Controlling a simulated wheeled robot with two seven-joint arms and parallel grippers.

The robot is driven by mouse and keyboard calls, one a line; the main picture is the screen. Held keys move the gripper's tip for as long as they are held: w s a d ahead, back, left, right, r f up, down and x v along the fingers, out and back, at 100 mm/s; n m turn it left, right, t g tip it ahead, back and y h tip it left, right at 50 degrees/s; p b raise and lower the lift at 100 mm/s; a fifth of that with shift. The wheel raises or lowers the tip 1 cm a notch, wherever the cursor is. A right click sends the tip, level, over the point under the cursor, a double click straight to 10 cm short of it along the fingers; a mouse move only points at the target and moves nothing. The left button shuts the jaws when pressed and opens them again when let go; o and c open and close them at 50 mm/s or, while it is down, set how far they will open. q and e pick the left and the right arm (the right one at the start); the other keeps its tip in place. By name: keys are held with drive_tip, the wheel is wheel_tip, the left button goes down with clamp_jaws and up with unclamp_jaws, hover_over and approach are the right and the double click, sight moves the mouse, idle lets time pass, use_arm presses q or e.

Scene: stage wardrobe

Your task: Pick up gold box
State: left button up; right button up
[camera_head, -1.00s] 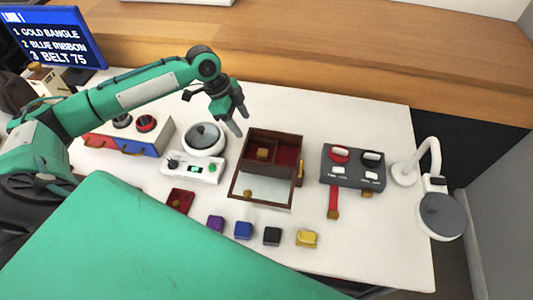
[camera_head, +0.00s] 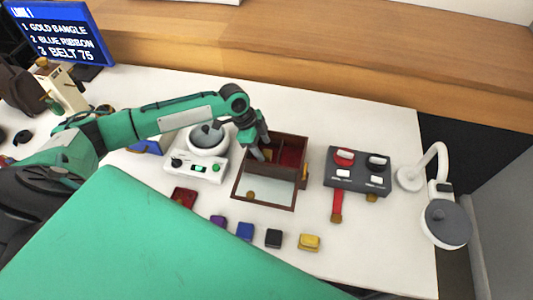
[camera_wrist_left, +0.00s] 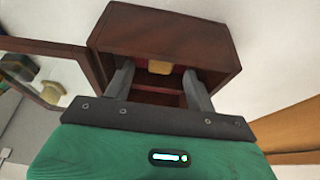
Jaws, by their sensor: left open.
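A small gold block (camera_wrist_left: 159,67) sits inside a dark wooden box (camera_head: 291,137) with a red lining; in the head view the block is mostly hidden by my gripper. My left gripper (camera_head: 262,153) is over the left part of the wooden box. In the left wrist view its fingers (camera_wrist_left: 158,88) are open, one on each side of the block and apart from it. A separate yellow-gold box (camera_head: 309,242) stands at the right end of a row of small boxes in front. My right gripper is not in view.
A round-topped white device (camera_head: 208,140) stands left of the wooden box. A dark switch panel (camera_head: 357,171) and a white lamp (camera_head: 445,222) are to the right. Purple, blue (camera_head: 245,231) and black (camera_head: 273,238) boxes line the front. A screen (camera_head: 62,34) stands back left.

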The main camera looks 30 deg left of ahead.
sight(267, 155)
use_arm(q)
drive_tip(key=shift+x, duration=1.35)
drive_tip(key=c, duration=1.1)
drive_tip(key=shift+o, duration=0.2)
drive_tip(key=shift+r, duration=0.1)
